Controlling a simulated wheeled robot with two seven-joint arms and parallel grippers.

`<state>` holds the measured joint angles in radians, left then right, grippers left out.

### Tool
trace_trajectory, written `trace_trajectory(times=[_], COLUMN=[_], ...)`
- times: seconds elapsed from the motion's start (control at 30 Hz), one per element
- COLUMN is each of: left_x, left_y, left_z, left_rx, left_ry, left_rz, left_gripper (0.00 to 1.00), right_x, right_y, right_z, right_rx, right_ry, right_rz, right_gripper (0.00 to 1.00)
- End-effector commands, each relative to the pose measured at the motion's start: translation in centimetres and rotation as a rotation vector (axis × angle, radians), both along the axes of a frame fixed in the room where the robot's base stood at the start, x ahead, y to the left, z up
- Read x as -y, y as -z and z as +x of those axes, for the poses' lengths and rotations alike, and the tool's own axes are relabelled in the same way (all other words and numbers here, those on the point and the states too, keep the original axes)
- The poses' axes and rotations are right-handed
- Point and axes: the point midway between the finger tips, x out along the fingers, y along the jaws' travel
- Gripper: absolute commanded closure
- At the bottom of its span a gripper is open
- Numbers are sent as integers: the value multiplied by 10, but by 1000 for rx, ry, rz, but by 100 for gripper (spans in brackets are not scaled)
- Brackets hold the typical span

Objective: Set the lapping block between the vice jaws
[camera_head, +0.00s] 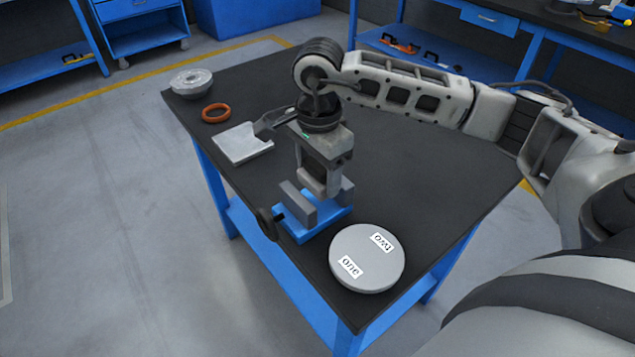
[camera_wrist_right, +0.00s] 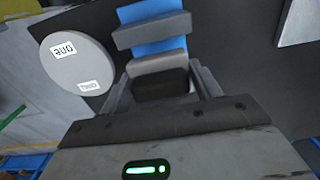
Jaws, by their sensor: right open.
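The vice (camera_head: 293,238) has a blue base and two upright grey jaws, and stands near the table's left edge with a black handle. My right gripper (camera_head: 319,187) points down over the vice, its fingers open. In the right wrist view, the vice's blue base (camera_wrist_right: 160,47) shows between two grey bars, and the lower bar lies between my fingers (camera_wrist_right: 162,80). My left gripper is out of view.
A round grey disc (camera_head: 362,265) labelled "one" and "two" lies at the near corner of the dark table (camera_head: 410,180). A silver square plate (camera_head: 243,145), an orange ring (camera_head: 216,112) and a flanged metal part (camera_head: 191,84) lie toward the far left. The table's right side is clear.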

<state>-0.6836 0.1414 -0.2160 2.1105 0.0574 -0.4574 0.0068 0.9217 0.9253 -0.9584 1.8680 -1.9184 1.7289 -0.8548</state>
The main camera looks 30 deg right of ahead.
Motion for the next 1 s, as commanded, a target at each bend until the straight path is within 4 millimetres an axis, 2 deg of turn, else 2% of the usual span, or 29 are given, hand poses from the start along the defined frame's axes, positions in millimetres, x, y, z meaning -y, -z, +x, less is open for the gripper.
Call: trace_trajectory(times=[0.03, 0.2, 0.4, 0.43, 0.5, 0.83, 1.0], left_x=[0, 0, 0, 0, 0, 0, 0], left_y=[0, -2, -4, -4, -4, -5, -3], left_z=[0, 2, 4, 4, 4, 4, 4], left_rx=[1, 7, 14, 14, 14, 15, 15], left_ry=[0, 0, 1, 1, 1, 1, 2], left_rz=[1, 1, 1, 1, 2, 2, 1], left_gripper=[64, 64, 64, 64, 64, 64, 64], right_x=[0, 1, 3, 3, 3, 1, 0], right_y=[13, 39, 40, 40, 39, 36, 14], right_z=[-3, -3, -2, -2, -2, -2, -1], right_rx=[-16, -18, -10, -11, -10, -9, -4], right_ry=[0, 3, 6, 6, 6, 2, 0], right_rz=[-2, -3, -9, -9, -9, -4, -2], right_gripper=[73, 73, 73, 34, 15, 15, 15])
